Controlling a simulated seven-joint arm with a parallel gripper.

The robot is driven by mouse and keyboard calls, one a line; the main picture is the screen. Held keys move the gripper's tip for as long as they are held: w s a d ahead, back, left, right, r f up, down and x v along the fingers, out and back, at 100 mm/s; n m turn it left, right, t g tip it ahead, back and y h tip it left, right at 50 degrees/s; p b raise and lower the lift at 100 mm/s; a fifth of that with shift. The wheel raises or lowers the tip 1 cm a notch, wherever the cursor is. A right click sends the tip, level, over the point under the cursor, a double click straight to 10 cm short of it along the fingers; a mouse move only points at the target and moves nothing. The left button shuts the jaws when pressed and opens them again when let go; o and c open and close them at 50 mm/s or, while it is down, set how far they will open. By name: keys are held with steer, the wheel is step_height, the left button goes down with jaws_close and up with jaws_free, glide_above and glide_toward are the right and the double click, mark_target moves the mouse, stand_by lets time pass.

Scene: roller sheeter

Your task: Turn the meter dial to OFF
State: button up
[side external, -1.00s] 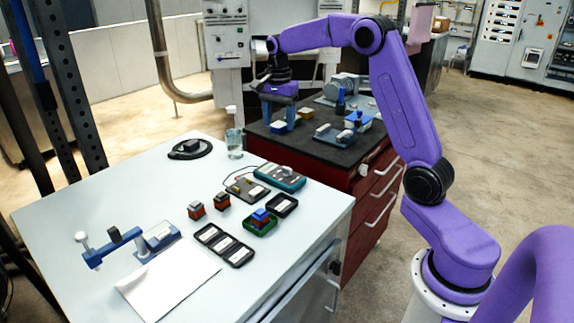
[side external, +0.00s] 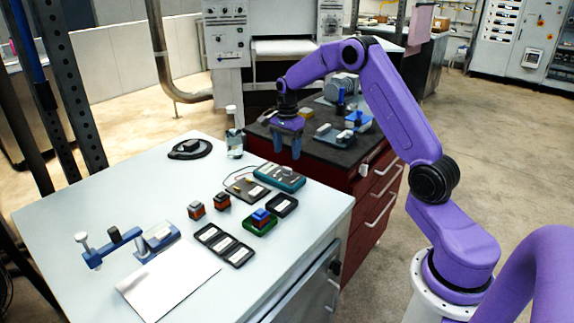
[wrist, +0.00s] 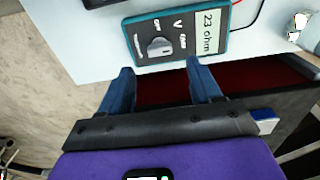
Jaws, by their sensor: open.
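The teal meter (side external: 279,177) lies near the far right edge of the white table in the side view. It fills the top middle of the wrist view (wrist: 222,50), where its display (wrist: 207,33) reads 23 ohm. Its grey dial (wrist: 160,46) sits left of the display, with small labels around it, among them a V; I cannot tell for sure which label the dial points to. My gripper (side external: 287,147) is open and empty, fingers pointing down, above and beyond the meter. In the wrist view the open fingertips (wrist: 161,71) are apart from the meter, just below its near edge.
A black-topped red cabinet (side external: 345,153) stands behind the white table (side external: 95,195), carrying blue and grey parts. A glass (side external: 234,146), small blocks (side external: 195,210), black trays (side external: 222,245) and a blue clamp-like device (side external: 125,242) stand on the white table. The space above the meter looks clear.

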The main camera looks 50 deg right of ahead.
mark_target(287, 171)
steer(key=shift+f, duration=3.1)
steer(key=c, duration=1)
